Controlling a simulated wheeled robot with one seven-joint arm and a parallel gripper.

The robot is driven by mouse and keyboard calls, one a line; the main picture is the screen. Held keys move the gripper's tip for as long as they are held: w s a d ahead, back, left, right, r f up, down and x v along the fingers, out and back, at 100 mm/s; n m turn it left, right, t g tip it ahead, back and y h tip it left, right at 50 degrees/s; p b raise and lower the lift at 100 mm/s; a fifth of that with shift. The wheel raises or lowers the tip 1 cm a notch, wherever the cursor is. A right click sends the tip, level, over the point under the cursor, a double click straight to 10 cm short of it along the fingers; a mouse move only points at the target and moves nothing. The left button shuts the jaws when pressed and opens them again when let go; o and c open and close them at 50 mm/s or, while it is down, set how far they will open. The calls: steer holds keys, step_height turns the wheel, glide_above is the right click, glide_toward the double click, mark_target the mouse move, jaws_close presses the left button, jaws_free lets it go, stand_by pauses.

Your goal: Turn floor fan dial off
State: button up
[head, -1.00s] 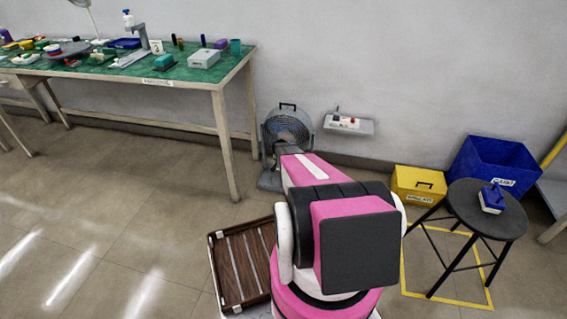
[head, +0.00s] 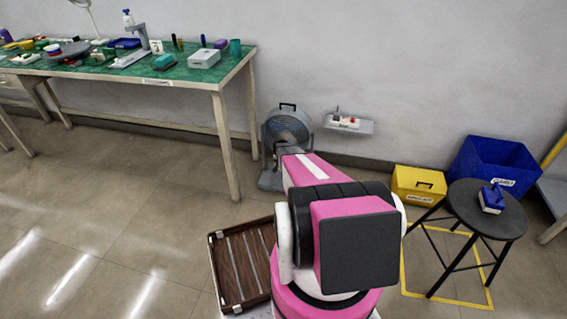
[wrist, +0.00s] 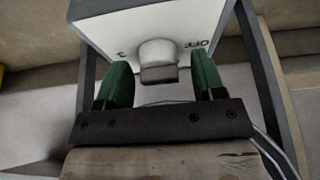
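The floor fan (head: 287,130) stands on the floor by the back wall, right of the workbench. My arm hides its lower right part in the head view. In the wrist view a white panel carries the grey dial (wrist: 156,52), with the letters OFF upside down to its right. The dial's lower end points toward my gripper, not at the letters. My gripper (wrist: 160,66) is open, with one green finger on each side of the dial. Gaps show between both fingers and the dial, so it is not gripped. My gripper is hidden in the head view.
A wall shelf (head: 362,126) with small items hangs right of the fan. A yellow box (head: 405,185), a blue bin (head: 470,160) and a black stool (head: 478,222) stand right.

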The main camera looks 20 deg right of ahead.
steer(key=shift+r, duration=0.1)
steer(key=v, duration=1)
steer(key=shift+s+r, duration=0.2)
steer(key=shift+r, duration=0.05)
steer(key=shift+a, duration=0.15)
